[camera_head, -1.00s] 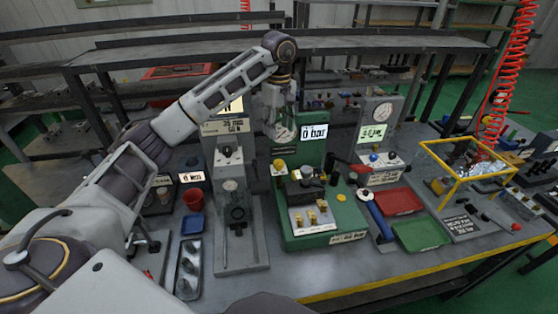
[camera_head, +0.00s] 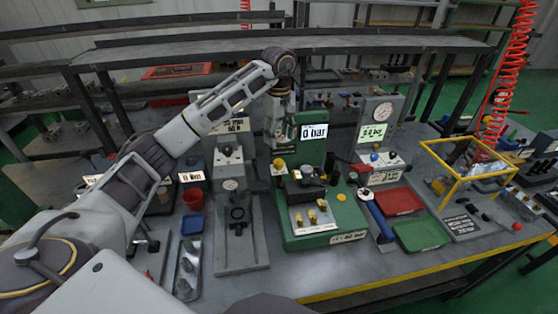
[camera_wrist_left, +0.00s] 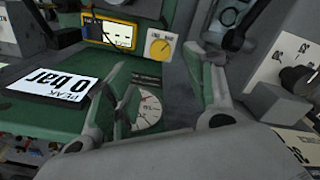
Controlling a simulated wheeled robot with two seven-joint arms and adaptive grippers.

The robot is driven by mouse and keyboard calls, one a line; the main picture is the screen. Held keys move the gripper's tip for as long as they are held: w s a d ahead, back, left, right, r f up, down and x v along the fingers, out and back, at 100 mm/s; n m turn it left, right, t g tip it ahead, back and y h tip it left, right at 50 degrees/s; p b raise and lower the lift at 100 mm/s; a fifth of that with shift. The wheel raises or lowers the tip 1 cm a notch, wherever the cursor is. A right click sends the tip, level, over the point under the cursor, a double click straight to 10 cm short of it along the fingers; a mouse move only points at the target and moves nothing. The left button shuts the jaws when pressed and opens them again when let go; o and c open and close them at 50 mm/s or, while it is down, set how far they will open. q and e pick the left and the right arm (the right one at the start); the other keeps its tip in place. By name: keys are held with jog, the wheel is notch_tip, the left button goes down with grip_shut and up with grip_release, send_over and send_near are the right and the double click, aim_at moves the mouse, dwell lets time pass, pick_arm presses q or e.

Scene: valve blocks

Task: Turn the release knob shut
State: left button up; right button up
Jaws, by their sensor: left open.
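The green valve test block (camera_head: 312,235) stands on the bench with a panel reading 0 bar (camera_head: 314,131). A yellow knob (camera_head: 279,164) sits on its left side, below my left gripper (camera_head: 279,140); I take it for the release knob. In the left wrist view the yellow knob (camera_wrist_left: 160,47) shows on a pale labelled plate, beyond and between the spread fingers. My left gripper (camera_wrist_left: 165,85) is open and empty, in front of the round gauge (camera_wrist_left: 148,112), and apart from the knob. The gauge is mostly hidden in the head view. My right gripper does not show.
A grey press (camera_head: 238,225) stands just left of the green block. To the right are a blue-handled tool (camera_head: 377,218), a red tray (camera_head: 400,202), a green tray (camera_head: 421,236) and a yellow frame (camera_head: 460,198). A grey gauge stand (camera_head: 378,125) rises behind.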

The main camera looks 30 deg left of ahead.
aim_at(279, 162)
pick_arm(q)
jog(key=shift+f, duration=0.9)
notch_tip(279, 162, down, 6)
jog(key=shift+f+p, duration=0.15)
jog(key=shift+p, duration=0.2)
jog(key=shift+f, duration=1.1)
jog(key=c, duration=1)
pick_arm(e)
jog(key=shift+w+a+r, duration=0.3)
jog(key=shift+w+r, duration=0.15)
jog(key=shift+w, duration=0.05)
